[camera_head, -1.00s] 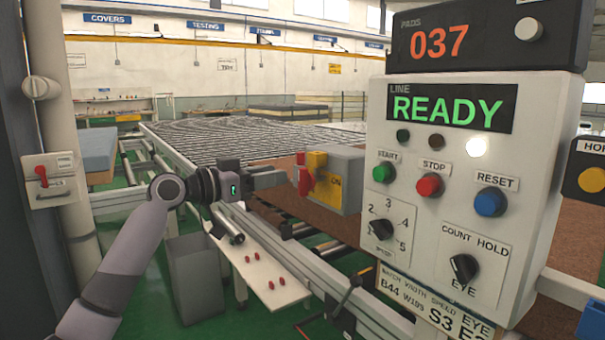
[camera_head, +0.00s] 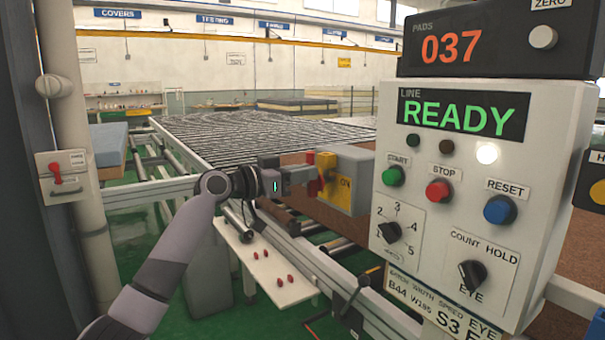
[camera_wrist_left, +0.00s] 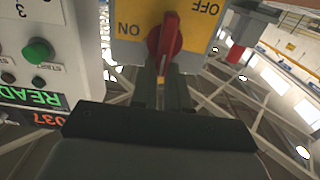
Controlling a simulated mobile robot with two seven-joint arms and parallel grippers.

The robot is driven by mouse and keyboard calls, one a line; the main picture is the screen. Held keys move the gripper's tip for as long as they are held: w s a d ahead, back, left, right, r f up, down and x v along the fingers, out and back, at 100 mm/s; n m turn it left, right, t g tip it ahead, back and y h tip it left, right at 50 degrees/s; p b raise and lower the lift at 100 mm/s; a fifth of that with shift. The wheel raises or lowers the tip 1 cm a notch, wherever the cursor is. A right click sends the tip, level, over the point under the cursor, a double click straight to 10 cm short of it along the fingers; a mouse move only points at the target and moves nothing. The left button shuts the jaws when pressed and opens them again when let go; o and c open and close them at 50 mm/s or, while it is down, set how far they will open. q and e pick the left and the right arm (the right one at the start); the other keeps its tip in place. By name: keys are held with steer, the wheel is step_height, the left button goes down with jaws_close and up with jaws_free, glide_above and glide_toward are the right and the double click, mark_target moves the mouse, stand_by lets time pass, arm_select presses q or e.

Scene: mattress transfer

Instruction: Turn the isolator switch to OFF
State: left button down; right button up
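The isolator switch is a grey box (camera_head: 359,170) with a yellow plate and a red handle (camera_head: 314,187), left of the control panel in the head view. My left gripper (camera_head: 309,175) is at the handle. In the left wrist view the red handle (camera_wrist_left: 165,36) stands nearly upright on the yellow plate (camera_wrist_left: 197,38), which reads ON at left and OFF at upper right. The two fingertips (camera_wrist_left: 163,72) lie on either side of the handle's lower end; whether they press on it is unclear. My right gripper is not in view.
The control panel (camera_head: 473,160), with READY lit, stands close to the right of the switch. A white shelf (camera_head: 272,270) with several red pieces lies below my arm. The conveyor (camera_head: 250,137) lies behind.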

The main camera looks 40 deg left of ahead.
arm_select(q)
steer(key=shift+a+n, duration=0.1)
steer(key=shift+n, duration=0.2)
steer(key=shift+w+a+f+n+p, duration=0.2)
steer(key=shift+a+f+n+p, duration=0.25)
steer(key=shift+n+p, duration=1.65)
steer(key=shift+w+a+f+n+p, duration=0.15)
steer(key=shift+a+f+n+p, duration=0.35)
steer(key=shift+n, duration=3.15)
steer(key=shift+w+a+f+n+p, duration=0.35)
steer(key=shift+n+p, duration=1.05)
steer(key=shift+n, duration=1.45)
steer(key=shift+s+f, duration=0.15)
steer(key=c, duration=1.1)
jaws_free()
steer(key=shift+s, duration=0.1)
